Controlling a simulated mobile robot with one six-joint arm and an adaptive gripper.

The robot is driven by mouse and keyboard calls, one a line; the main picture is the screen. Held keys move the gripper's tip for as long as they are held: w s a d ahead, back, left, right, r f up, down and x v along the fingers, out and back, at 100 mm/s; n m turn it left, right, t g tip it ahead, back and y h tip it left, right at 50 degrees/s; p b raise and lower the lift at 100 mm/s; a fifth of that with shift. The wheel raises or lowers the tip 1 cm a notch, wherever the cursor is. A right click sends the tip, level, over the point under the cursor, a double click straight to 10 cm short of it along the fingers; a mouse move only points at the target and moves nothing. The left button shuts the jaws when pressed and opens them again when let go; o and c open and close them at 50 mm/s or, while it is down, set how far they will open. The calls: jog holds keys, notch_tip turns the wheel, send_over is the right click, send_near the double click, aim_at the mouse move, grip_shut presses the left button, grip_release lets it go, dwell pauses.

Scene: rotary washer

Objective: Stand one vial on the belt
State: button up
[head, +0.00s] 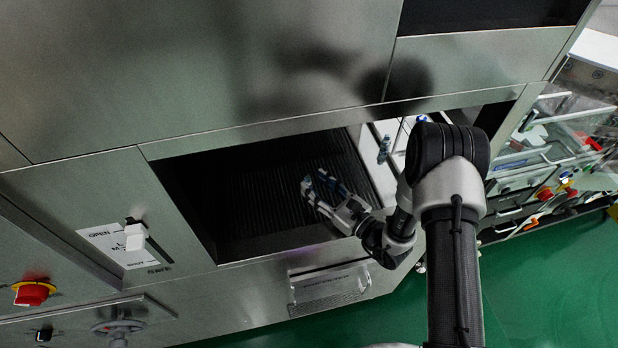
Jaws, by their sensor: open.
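The belt (270,207) is a dark, ribbed surface inside a recessed opening in the steel machine. My gripper (319,185) reaches in from the right, its fingers spread apart over the right part of the belt. I see nothing between the fingers. No vial can be clearly made out on the belt. A small bluish-grey upright thing (384,150) is at the white strip to the right of the belt; it is too small to tell whether it is a vial. My arm hides part of the area to its right.
Steel panels frame the opening above and below. A white lever (136,237) and a red knob (32,293) are on the left. A clear-covered section with tubing (530,160) lies on the right. Green floor (550,290) is free at the lower right.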

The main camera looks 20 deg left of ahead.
jog(key=v, duration=0.8)
jog(key=shift+d+r+p, duration=0.1)
jog(key=shift+d+p, duration=0.05)
jog(key=shift+p, duration=0.2)
jog(key=s+a+r+n+g+h, duration=0.1)
jog(key=s+r+n+g, duration=0.55)
jog(key=r, duration=0.35)
jog(key=s+a+r+n+g+h, duration=0.1)
jog(key=s+r+n+g, duration=0.45)
jog(key=r+n, duration=0.3)
jog(key=s+d+r+n+h, duration=0.4)
jog(key=s+d+n+h, duration=0.15)
jog(key=s+d, duration=0.3)
jog(key=d+r+n+t+h, duration=0.1)
jog(key=d+t+h, duration=0.1)
jog(key=d, duration=0.2)
jog(key=d+r+n+t+h, duration=0.1)
jog(key=d+r+t+h, duration=0.1)
jog(key=d, duration=0.3)
jog(key=s+d+r+n+t+h, duration=0.1)
jog(key=d+t+h, duration=0.3)
jog(key=d, duration=0.1)
jog(key=shift+d+r, duration=0.15)
jog(key=shift+r, duration=0.25)
